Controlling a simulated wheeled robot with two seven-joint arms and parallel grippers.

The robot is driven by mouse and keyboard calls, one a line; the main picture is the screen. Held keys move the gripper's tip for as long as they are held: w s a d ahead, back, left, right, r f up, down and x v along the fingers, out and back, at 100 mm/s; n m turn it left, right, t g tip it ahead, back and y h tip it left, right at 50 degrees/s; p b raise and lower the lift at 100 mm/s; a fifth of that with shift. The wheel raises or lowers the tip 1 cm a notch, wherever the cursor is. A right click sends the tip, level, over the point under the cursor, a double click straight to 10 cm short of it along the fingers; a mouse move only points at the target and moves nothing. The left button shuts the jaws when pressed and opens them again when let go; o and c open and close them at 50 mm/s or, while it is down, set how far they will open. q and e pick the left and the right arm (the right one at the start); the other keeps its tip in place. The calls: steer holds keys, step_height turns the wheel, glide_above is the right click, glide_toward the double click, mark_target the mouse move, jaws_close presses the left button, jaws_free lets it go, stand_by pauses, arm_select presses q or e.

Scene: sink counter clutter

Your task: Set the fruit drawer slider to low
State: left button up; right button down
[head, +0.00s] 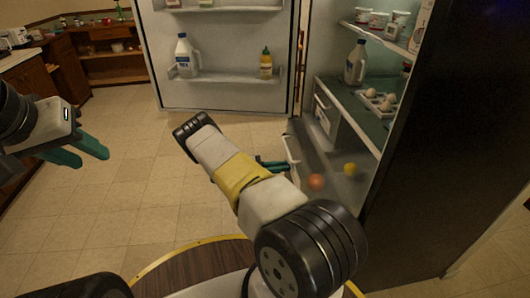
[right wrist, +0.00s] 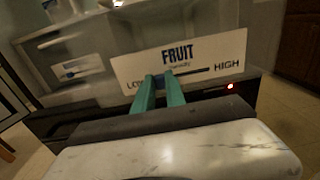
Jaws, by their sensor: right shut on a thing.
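The fruit drawer (head: 292,152) is pulled out at the bottom of the open fridge. Its white label (right wrist: 205,55) reads FRUIT, with LOW at the left and HIGH at the right of a dark slider track (right wrist: 195,72). My right gripper (right wrist: 161,78) is shut at the track, towards the LOW end. Its teal fingers hide the slider knob between them. In the head view the right gripper (head: 272,163) shows partly behind my arm, at the drawer front. My left gripper (head: 94,160) is open and empty, over the floor at the left.
A red-orange fruit (head: 316,182) and a yellow fruit (head: 349,169) show inside the drawer. The open fridge door (head: 225,45) holds a milk jug (head: 186,56) and a yellow bottle (head: 266,63). A red light (right wrist: 230,86) shows below the label. The tiled floor at left is clear.

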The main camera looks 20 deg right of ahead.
steer(key=shift+w, duration=0.2)
steer(key=c, duration=1.4)
jaws_free()
steer(key=shift+o, duration=0.2)
steer(key=v, duration=0.7)
steer(key=shift+a, duration=0.4)
steer(key=shift+w, duration=0.1)
